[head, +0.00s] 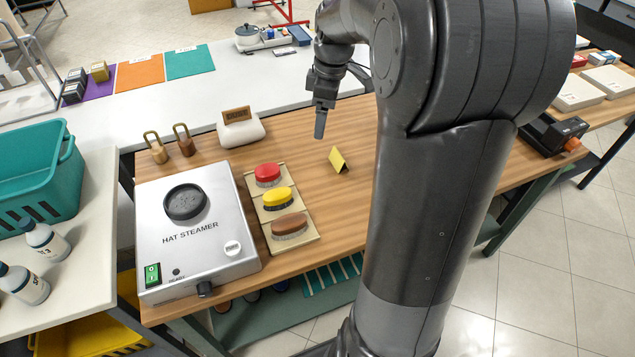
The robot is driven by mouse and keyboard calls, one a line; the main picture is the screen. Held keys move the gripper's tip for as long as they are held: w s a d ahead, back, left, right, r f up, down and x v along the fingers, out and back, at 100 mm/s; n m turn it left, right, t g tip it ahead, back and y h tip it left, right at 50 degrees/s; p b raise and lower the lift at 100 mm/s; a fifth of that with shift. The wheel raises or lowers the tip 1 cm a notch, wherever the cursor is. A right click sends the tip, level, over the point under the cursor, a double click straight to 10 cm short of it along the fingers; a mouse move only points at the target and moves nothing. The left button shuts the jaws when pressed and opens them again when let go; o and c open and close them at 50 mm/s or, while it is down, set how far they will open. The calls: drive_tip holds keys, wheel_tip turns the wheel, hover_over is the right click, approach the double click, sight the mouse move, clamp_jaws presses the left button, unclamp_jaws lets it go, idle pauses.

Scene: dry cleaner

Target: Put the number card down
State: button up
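A small yellow folded card (338,160), which looks like the number card, stands tent-like on the wooden table (345,205). No number on it can be read from here. My gripper (320,130) points down above the table, just up and left of the card in the picture. It appears apart from the card, with nothing visible held in it. I see the fingers from the side, so whether they are open or shut is unclear.
A hat steamer (192,230) and a tray with red, yellow and brown brushes (290,225) stand left of the card. Bare wood surrounds the card. My arm hides the table's right part.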

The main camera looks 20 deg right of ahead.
drive_tip(key=s+a+r+m+t, duration=0.1)
drive_tip(key=s+a+m, duration=0.2)
drive_tip(key=s, duration=0.4)
drive_tip(key=s+a+r+m+t, duration=0.2)
drive_tip(key=s+a+m, duration=0.2)
drive_tip(key=s, duration=0.4)
drive_tip(key=s+a+r+m+t+h, duration=0.1)
drive_tip(key=s+a+m, duration=0.3)
drive_tip(key=s, duration=0.4)
drive_tip(key=shift+r+m+t, duration=0.2)
drive_tip(key=shift+m+t, duration=0.1)
